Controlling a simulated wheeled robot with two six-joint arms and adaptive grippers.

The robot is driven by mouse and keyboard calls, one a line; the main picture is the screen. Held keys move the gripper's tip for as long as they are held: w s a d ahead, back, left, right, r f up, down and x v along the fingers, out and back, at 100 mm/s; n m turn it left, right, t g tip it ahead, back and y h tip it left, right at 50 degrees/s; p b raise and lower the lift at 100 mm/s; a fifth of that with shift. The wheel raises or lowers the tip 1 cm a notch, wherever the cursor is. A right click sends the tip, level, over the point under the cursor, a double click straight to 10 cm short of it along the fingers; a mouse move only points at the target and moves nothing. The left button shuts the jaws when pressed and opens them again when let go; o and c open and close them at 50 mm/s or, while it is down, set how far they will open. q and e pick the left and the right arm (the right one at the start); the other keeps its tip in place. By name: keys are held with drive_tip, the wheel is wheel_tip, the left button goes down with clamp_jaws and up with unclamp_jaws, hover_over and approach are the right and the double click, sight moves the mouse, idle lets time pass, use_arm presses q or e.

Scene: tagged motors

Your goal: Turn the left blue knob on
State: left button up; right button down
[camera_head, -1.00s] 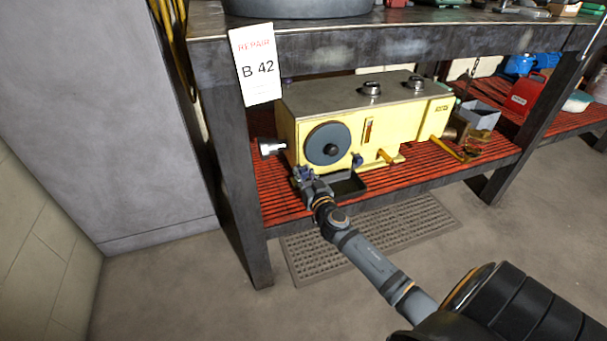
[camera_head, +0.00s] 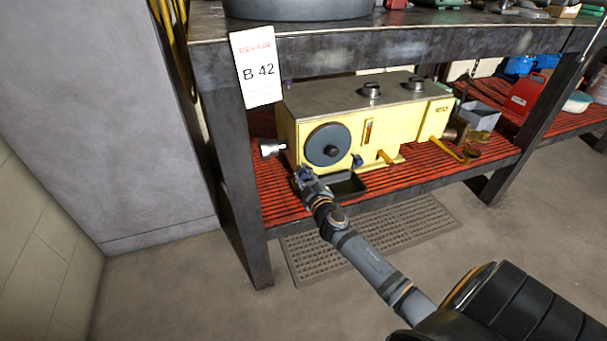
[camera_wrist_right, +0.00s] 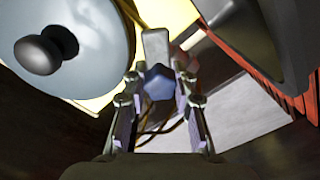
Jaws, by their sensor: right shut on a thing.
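The yellow machine (camera_head: 300,140) stands on the red slatted shelf, with a large grey handwheel (camera_head: 328,143) on its front. The left blue knob (camera_wrist_right: 158,82) is low on the front, below and left of the wheel. My right gripper (camera_head: 304,174) reaches it from the front and is shut on it, largely hiding it in the head view. In the right wrist view the knob sits between the two fingertips (camera_wrist_right: 160,88). The right blue knob (camera_head: 357,160) is free, right of the wheel. My left gripper is not in view.
A dark tray (camera_head: 346,187) lies just right of my right gripper, under the machine's front. A bench leg (camera_head: 236,180) stands to the left. The tagged bench top is above.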

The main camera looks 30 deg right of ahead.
drive_tip(key=n+p, duration=0.1)
drive_tip(key=n, duration=0.5)
drive_tip(key=n+p, duration=0.1)
drive_tip(key=n, duration=0.5)
drive_tip(key=shift+f, duration=0.15)
drive_tip(key=shift+n, duration=0.4)
drive_tip(key=c, duration=1)
unclamp_jaws()
drive_tip(key=shift+c, duration=0.2)
drive_tip(key=shift+s, duration=0.1)
drive_tip(key=v, duration=1.2)
drive_tip(key=shift+a, duration=0.15)
